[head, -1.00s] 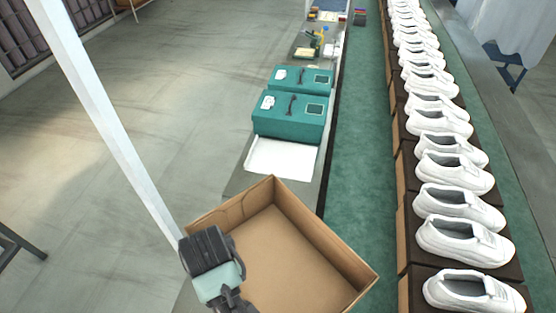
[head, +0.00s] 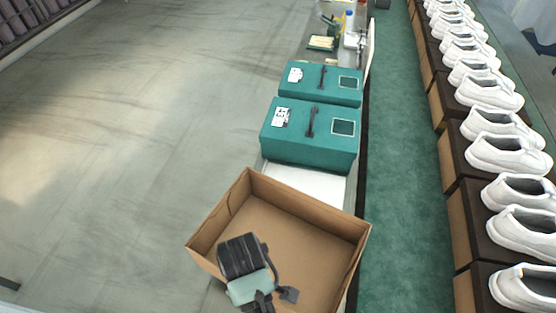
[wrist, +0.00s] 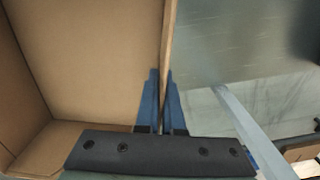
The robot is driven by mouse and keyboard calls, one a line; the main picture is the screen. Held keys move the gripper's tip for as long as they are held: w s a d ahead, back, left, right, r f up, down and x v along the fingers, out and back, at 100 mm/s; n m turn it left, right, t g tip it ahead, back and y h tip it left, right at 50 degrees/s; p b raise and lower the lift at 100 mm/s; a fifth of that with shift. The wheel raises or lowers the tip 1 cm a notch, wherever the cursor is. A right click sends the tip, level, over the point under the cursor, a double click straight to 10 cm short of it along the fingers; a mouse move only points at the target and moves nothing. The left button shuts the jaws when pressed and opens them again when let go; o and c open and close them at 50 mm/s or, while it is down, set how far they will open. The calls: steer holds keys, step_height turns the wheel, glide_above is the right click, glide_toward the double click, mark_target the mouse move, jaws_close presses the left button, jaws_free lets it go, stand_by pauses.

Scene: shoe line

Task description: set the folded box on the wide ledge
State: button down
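The folded box (head: 310,222) is an open-topped brown cardboard box at the lower middle of the head view. It is in the air, and its far edge overlaps a white sheet (head: 308,187) on the ledge. My gripper (wrist: 162,76) is shut on one side wall of the box (wrist: 85,60), one blue finger on each face, as the wrist view shows. The grey ledge (head: 338,54) runs away from me along the left of the green belt. The box hides its near part, and I cannot tell whether the box touches it.
Two teal cases (head: 310,133) stand on the ledge just beyond the white sheet, with small tools and bottles (head: 348,18) farther back. White shoes (head: 508,155) on brown boxes line the right side of the green belt (head: 405,180). Open floor (head: 130,130) lies to the left.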

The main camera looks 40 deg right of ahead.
steer(key=shift+s+d+f+n+p, duration=0.1)
steer(key=shift+s+d+n+p, duration=0.15)
steer(key=shift+s+n, duration=0.3)
steer(key=shift+s+d+n+p, duration=0.15)
steer(key=shift+s+d+n, duration=0.1)
steer(key=shift+s+n, duration=0.25)
steer(key=shift+s+d+f+n, duration=0.1)
steer(key=shift+s+n, duration=0.25)
steer(key=shift+s+f, duration=0.15)
steer(key=shift+f, duration=4.9)
steer(key=shift+f, duration=0.15)
steer(key=c, duration=1)
jaws_free()
steer(key=shift+c, duration=0.2)
